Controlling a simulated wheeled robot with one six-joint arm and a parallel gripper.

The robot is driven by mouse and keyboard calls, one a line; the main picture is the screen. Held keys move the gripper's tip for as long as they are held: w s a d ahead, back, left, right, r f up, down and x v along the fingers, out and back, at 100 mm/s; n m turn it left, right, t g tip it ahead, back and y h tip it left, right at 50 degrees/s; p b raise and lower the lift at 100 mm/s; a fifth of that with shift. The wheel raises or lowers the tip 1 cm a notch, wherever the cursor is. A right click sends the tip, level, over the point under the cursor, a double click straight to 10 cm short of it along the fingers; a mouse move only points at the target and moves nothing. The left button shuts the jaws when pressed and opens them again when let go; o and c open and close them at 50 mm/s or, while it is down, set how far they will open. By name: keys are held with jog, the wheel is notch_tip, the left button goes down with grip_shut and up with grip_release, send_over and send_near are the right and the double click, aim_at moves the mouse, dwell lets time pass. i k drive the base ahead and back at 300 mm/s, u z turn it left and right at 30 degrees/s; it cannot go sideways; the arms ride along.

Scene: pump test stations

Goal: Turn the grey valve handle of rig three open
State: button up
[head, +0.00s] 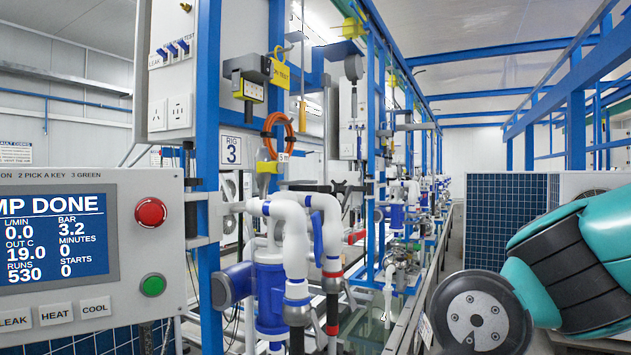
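The rig three stand shows left of centre, marked by a white sign reading RIG 3 (231,151). White pipes (291,232) with grey and blue fittings bend down in front of its blue frame. A dark grey lever (312,186) lies roughly level above the pipes; I cannot tell surely that it is the grey valve handle. A blue handle (317,240) hangs down along the white pipe. A blue pump body (270,295) stands below. My arm's teal and black links show at lower right, apart from the rig. My gripper is not in view.
A control panel (90,260) at left has a screen reading "MP DONE", a red button (151,212) and a green button (153,285). An orange hose coil (278,136) and yellow tag (280,74) hang above the pipes. More rigs recede behind. Blue-framed panels (505,215) stand at right.

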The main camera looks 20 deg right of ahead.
aim_at(284, 184)
jog(key=z, duration=0.95)
jog(key=i, duration=0.65)
jog(key=u, duration=0.2)
